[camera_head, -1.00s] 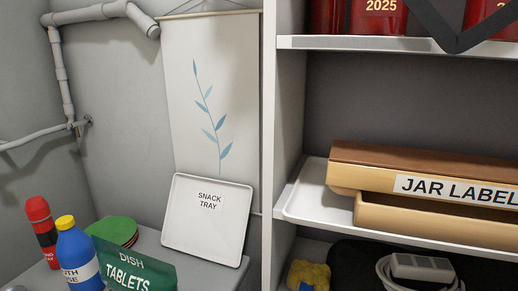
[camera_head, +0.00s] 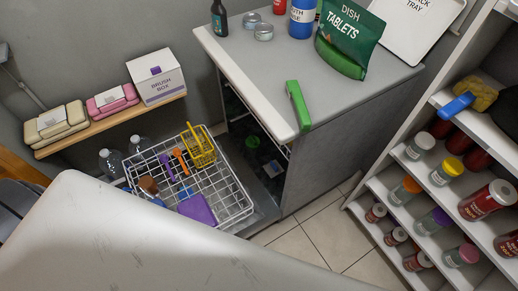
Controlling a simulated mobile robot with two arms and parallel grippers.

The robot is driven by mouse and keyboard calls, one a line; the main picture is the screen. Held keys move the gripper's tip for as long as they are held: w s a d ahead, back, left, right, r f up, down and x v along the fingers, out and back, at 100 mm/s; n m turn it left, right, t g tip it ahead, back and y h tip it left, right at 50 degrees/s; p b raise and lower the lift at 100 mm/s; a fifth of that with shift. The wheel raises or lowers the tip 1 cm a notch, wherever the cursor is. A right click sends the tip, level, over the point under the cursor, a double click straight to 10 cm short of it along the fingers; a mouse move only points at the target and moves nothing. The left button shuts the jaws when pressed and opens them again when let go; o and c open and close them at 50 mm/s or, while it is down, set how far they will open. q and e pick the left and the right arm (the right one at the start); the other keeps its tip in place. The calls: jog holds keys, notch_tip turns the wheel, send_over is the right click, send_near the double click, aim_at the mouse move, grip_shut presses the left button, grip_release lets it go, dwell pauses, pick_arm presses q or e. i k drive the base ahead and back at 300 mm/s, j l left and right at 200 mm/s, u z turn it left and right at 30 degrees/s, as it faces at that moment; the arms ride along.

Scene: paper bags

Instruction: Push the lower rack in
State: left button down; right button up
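The lower rack (camera_head: 232,218) is a white wire basket standing pulled out of the dishwasher, over its lowered grey door (camera_head: 264,203). It holds a yellow cutlery basket (camera_head: 201,150), orange and purple utensils, a purple item (camera_head: 197,209) and a brown-topped item (camera_head: 148,185). The dark dishwasher opening lies to the rack's right, under the counter (camera_head: 290,65). Neither gripper is in view.
A large pale scratched surface (camera_head: 150,235) fills the lower left foreground and hides what is behind it. A wooden shelf (camera_head: 110,126) with boxes hangs at the left. A shelf unit with jars (camera_head: 484,200) stands at right; tiled floor (camera_head: 320,235) shows between.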

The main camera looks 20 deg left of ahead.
aim_at(140, 167)
jog(key=k+j+u, duration=0.35)
jog(key=j, duration=0.35)
jog(key=k+j+u, duration=0.1)
jog(key=j, duration=0.4)
jog(key=k+j+u, duration=0.15)
jog(key=j, duration=0.35)
jog(key=k+j+u, duration=0.1)
jog(key=j, duration=0.45)
